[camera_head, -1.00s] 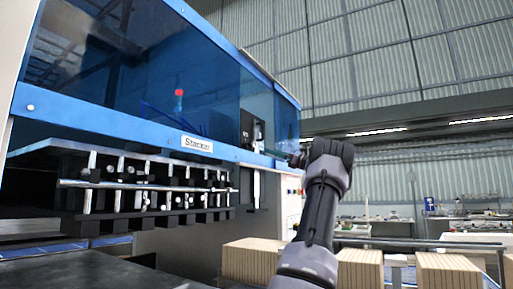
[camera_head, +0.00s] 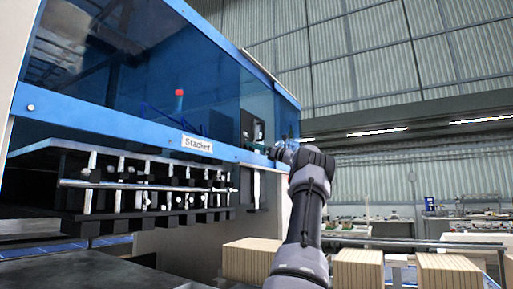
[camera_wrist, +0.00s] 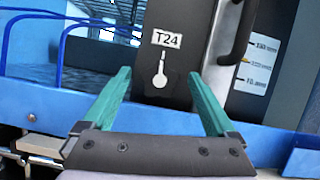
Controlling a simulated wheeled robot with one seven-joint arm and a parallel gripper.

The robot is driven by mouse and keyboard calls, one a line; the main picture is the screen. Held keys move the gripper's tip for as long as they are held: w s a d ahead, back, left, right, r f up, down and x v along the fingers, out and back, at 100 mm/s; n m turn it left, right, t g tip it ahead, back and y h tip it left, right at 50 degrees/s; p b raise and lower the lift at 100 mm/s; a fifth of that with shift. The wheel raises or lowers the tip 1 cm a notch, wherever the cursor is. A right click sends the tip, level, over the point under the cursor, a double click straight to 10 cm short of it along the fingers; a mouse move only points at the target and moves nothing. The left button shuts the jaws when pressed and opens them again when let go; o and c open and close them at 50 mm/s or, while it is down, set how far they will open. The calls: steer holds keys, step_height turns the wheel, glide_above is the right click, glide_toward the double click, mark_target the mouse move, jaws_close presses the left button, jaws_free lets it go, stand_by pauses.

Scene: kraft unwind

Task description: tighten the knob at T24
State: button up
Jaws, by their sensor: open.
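In the wrist view the T24 label (camera_wrist: 167,39) is a white tag on a dark panel (camera_wrist: 186,55). Just below it is the knob (camera_wrist: 160,79), a pale round head with a thin stem pointing up toward the label. My gripper (camera_wrist: 168,76) shows two green fingers, spread apart, with the knob seen between their tips and nothing held. I cannot tell how far the tips are from the panel. In the head view my gripper (camera_head: 272,152) is small at the end of my arm, in front of the dark panel (camera_head: 252,128) on the blue machine. The knob is too small to make out there.
Blue curved tubes (camera_wrist: 80,45) are at the left. In the head view a blue Stacker machine (camera_head: 150,125) fills the left, with cardboard stacks (camera_head: 252,260) below my arm.

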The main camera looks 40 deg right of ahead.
steer(key=c, duration=1.4)
steer(key=shift+m+t+h, duration=0.3)
steer(key=shift+m+h, duration=0.2)
steer(key=shift+m, duration=0.7)
steer(key=o, duration=1.4)
steer(key=v, duration=1.1)
